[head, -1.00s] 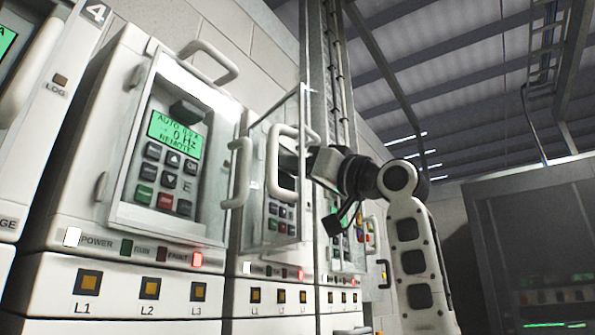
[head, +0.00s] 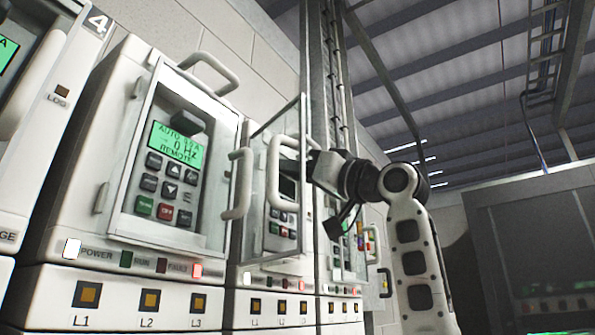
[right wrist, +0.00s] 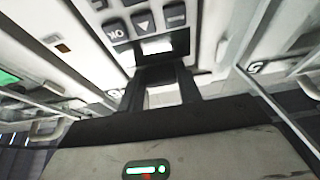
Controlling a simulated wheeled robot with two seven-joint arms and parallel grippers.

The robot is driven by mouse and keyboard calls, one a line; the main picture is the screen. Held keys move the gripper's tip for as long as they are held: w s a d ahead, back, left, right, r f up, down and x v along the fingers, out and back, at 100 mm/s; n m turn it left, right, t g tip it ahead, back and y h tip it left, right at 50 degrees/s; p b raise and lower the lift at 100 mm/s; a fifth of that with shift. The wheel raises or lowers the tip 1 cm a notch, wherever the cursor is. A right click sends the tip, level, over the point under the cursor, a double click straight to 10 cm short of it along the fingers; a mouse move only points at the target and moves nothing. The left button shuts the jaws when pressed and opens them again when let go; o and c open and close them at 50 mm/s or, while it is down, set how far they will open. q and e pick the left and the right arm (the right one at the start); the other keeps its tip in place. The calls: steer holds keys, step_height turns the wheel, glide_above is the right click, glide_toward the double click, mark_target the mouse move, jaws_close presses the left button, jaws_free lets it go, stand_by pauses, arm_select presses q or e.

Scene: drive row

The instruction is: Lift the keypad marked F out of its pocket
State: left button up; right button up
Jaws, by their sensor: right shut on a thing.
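My right gripper (head: 308,166) is at the upper part of the keypad (head: 283,218) on the second drive from the left of the clear row, partly seen through a clear door panel. In the right wrist view the two dark fingers (right wrist: 160,84) are shut at the keypad's edge, by its dark screen. Its keys (right wrist: 143,24) show beyond. The gripped part is mostly hidden by the fingers, and I cannot read an F. The keypad appears still in its pocket, though its seating is hard to tell. My left gripper is not in view.
A nearer drive has a green-lit keypad (head: 172,165) behind a clear cover. The clear door panel (head: 262,150) and pale handles (head: 240,182) stand close to my right gripper. More drives continue behind my arm. A dark cabinet (head: 540,240) stands at the right.

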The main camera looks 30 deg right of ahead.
steer(key=s+d+b, duration=0.1)
steer(key=s+d, duration=0.3)
steer(key=s, duration=0.5)
stand_by(0.5)
steer(key=shift+s, duration=0.1)
